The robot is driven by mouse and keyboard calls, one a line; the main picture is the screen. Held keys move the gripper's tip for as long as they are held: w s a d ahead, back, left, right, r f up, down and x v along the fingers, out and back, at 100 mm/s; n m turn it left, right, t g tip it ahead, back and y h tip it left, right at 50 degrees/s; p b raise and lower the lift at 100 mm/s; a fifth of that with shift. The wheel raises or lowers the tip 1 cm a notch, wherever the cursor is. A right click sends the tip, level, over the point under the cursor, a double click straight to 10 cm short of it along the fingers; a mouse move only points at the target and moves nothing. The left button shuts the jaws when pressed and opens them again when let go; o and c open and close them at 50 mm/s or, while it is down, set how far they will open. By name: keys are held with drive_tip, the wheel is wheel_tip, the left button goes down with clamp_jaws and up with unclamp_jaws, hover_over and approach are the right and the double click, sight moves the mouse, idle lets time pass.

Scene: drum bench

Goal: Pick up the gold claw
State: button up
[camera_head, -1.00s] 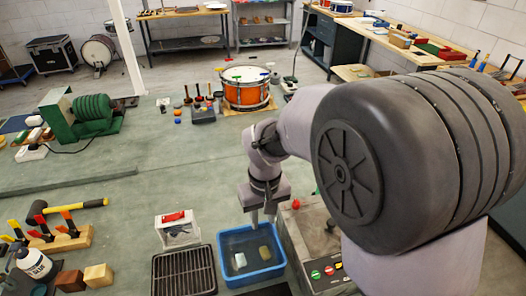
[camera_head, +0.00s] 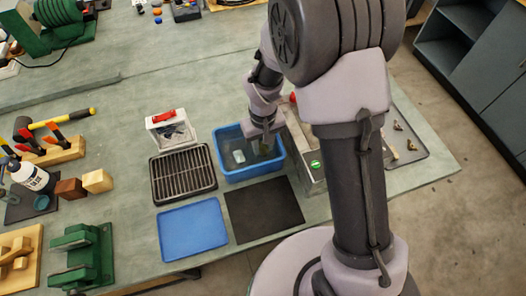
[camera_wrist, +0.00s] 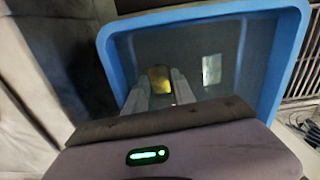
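The gold claw (camera_wrist: 160,79) appears as a small gold piece on the floor of the blue tub (camera_head: 249,173). In the wrist view the tub's blue rim (camera_wrist: 200,13) frames it. My gripper (camera_wrist: 161,90) is open, its fingers reaching down into the tub, one on each side of the gold piece. I cannot tell whether they touch it. In the head view my gripper (camera_head: 265,148) is over the tub's right half and largely hides the gold piece. A pale silver piece (camera_wrist: 211,69) lies apart to the right in the wrist view, and left of my gripper in the head view (camera_head: 239,157).
A black rack (camera_head: 183,172) and a white box (camera_head: 170,132) stand left of the tub. A blue tray (camera_head: 192,230) and black mat (camera_head: 265,208) lie in front. A grey machine (camera_head: 305,150) stands close on the right. Small brass parts (camera_head: 411,145) lie farther right.

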drive_tip(key=shift+f, duration=0.15)
clamp_jaws()
